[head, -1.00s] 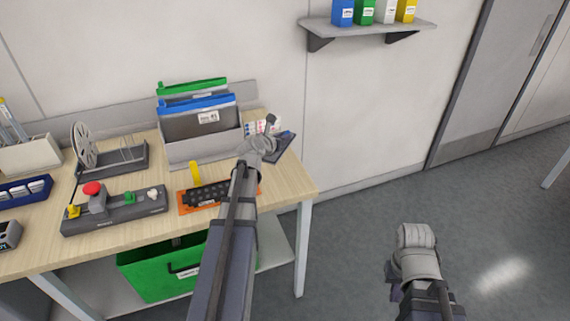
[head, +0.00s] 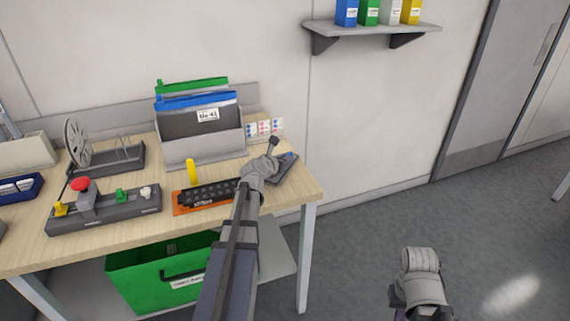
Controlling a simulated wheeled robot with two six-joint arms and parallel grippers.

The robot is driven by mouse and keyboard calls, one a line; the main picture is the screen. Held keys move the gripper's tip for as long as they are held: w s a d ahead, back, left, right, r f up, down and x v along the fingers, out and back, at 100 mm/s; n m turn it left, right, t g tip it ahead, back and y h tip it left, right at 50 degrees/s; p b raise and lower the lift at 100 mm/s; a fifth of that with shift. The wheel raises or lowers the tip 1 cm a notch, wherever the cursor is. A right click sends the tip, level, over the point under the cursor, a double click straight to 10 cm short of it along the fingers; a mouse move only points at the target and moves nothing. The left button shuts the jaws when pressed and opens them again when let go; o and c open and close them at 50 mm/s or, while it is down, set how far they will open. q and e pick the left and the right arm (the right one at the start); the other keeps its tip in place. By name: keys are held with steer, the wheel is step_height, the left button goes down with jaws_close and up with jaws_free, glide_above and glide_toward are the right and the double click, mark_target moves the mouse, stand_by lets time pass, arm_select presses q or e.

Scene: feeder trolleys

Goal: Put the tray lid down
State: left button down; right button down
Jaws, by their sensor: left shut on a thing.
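My left gripper (head: 273,146) is over the right end of the workbench, partly hidden behind its own wrist. It is shut on what looks like the tray lid (head: 288,167), a flat dark grey plate with a little blue on it. The lid shows just right of the wrist, near the bench's right edge. I cannot tell whether it touches the bench top. A black studded tray (head: 208,192) lies on an orange base left of the wrist. My right arm hangs over the floor at the lower right; its gripper's fingers do not show.
The bench (head: 170,226) also holds a grey file holder (head: 205,150), a small white box with coloured labels (head: 265,128), a control box with a red button (head: 105,208) and a reel stand (head: 108,160). A green crate (head: 150,285) stands below. Floor to the right is clear.

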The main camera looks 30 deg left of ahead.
arm_select(q)
steer(key=shift+r, duration=0.1)
steer(key=c, duration=1.3)
jaws_free()
steer(key=shift+f, duration=0.2)
steer(key=o, duration=0.5)
steer(key=shift+r, duration=0.1)
steer(key=shift+r, duration=0.2)
steer(key=p+v, duration=0.4)
steer(key=v, duration=0.8)
steer(key=shift+f+p, duration=0.15)
steer(key=shift+p, duration=0.2)
